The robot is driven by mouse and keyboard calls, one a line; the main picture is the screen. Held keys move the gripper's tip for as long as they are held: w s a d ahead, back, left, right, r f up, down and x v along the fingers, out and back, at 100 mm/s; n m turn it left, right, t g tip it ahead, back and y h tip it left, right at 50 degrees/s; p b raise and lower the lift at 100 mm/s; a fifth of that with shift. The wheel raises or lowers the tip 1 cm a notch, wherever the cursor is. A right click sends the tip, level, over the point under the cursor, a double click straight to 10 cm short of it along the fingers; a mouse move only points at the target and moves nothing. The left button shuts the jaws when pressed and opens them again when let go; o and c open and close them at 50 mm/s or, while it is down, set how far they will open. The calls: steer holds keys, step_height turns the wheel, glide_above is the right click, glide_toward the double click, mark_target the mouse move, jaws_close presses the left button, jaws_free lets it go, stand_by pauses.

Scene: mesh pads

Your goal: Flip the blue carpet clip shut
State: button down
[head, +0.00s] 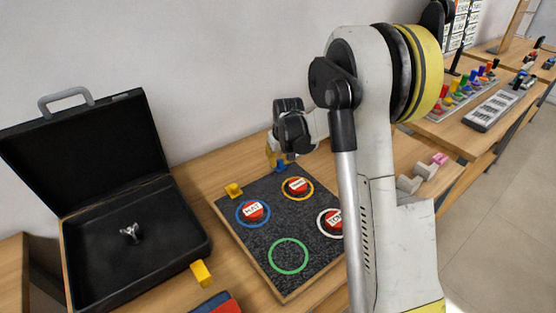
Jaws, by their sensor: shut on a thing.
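The dark grey carpet board (268,220) lies on the wooden table, with coloured rings and red labelled discs on it. The blue carpet clip (284,166) is at the board's far edge, small and partly hidden by my gripper. My gripper (279,157) points down over that far edge, its fingertips at the blue clip. It appears shut on the clip. How far the clip's flap is turned cannot be made out.
An open black case (190,222) holding a small metal piece (130,232) stands left. A red and blue object (218,304) lies in front. My arm hides the board's right side.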

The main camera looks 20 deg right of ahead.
steer(key=shift+s+f+t+b, duration=0.2)
steer(key=shift+t+b, duration=0.15)
steer(key=shift+t, duration=0.2)
steer(key=shift+s+f+t+b, duration=0.2)
steer(key=shift+t+b, duration=0.15)
steer(key=shift+t, duration=0.2)
steer(key=c, duration=1.2)
jaws_free()
steer(key=v, duration=1.2)
steer(key=shift+s+d+f, duration=0.1)
steer(key=shift+d, duration=0.2)
